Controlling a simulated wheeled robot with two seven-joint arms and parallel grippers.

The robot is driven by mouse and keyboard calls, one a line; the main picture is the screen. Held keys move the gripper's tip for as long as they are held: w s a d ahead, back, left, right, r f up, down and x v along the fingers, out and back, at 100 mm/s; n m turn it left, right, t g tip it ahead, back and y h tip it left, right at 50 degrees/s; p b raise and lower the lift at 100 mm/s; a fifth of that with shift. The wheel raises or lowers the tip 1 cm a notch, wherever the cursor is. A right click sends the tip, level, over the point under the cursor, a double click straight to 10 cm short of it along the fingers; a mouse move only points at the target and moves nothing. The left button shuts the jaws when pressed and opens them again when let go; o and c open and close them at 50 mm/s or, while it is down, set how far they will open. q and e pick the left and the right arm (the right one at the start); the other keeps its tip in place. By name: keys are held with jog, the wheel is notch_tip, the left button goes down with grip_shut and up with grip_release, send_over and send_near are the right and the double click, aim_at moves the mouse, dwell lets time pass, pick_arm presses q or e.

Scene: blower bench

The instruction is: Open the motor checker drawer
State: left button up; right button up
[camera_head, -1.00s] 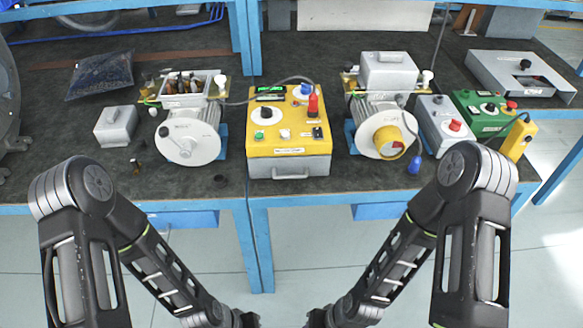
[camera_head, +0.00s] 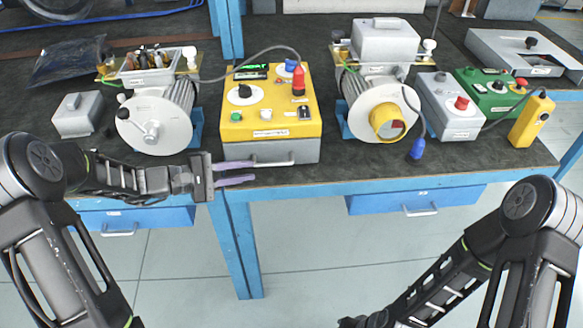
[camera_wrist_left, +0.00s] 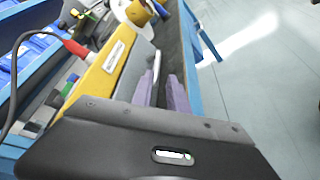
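The motor checker (camera_head: 266,100) is a yellow-topped box with knobs, a red plug and a grey front. Its drawer front (camera_head: 303,150) looks shut, with a thin metal handle (camera_head: 273,161). My left gripper (camera_head: 253,171) is open, its two purplish fingers pointing right beside the handle's left end. In the left wrist view, the handle (camera_wrist_left: 156,68) lies just ahead of the fingertips (camera_wrist_left: 160,80), near the left finger. I cannot tell whether they touch, and nothing is clearly held. My right gripper (camera_head: 352,322) is low at the bottom edge, mostly cut off.
Motors with round faces stand left (camera_head: 152,126) and right (camera_head: 379,112) of the checker. A blue-tipped plug (camera_head: 417,150) lies near the front edge. Grey (camera_head: 452,103) and green (camera_head: 492,95) boxes stand further right. Blue under-bench drawers (camera_head: 420,200) sit below the bench edge.

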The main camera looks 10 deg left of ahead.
aim_at(265, 166)
pick_arm(q)
jog(key=shift+w+a+r, duration=0.1)
jog(key=shift+w+r, duration=0.1)
jog(key=shift+r, duration=0.15)
jog(key=x, duration=0.8)
jog(key=shift+p, duration=0.4)
jog(key=shift+s, duration=0.1)
grip_shut()
jog(key=shift+f, duration=0.1)
dwell(0.9)
